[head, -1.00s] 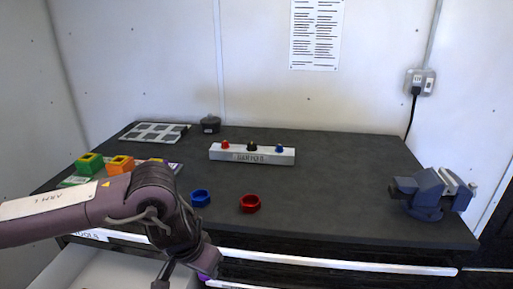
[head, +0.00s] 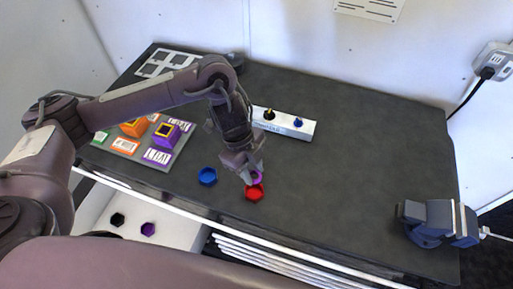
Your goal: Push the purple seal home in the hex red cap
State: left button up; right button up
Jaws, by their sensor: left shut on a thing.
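The red cap (head: 254,193) sits on the dark bench top near its front edge, in the head view. My left gripper (head: 251,176) points down just above and behind the cap. It is shut on the purple seal (head: 257,179), which shows at its fingertips, at the far edge of the red cap. Whether the seal touches the cap or sits inside it I cannot tell. My right gripper is not in view.
A blue cap (head: 207,176) lies just left of the red one. A light block with knobs (head: 295,123) stands behind. Coloured blocks on a labelled board (head: 125,146) are at left, a blue vise (head: 437,222) at right. An open drawer (head: 180,232) holds black and purple pieces.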

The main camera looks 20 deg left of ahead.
pick_arm(q)
jog(key=shift+s+f+b, duration=0.45)
jog(key=shift+f+b, duration=0.2)
jog(key=shift+b, duration=0.15)
jog(key=shift+f+b, duration=0.4)
jog(key=shift+w+f+b, duration=0.25)
jog(key=shift+f+b, duration=1)
jog(key=shift+f, duration=0.3)
jog(key=shift+f+b, duration=0.6)
jog(key=shift+f, duration=0.1)
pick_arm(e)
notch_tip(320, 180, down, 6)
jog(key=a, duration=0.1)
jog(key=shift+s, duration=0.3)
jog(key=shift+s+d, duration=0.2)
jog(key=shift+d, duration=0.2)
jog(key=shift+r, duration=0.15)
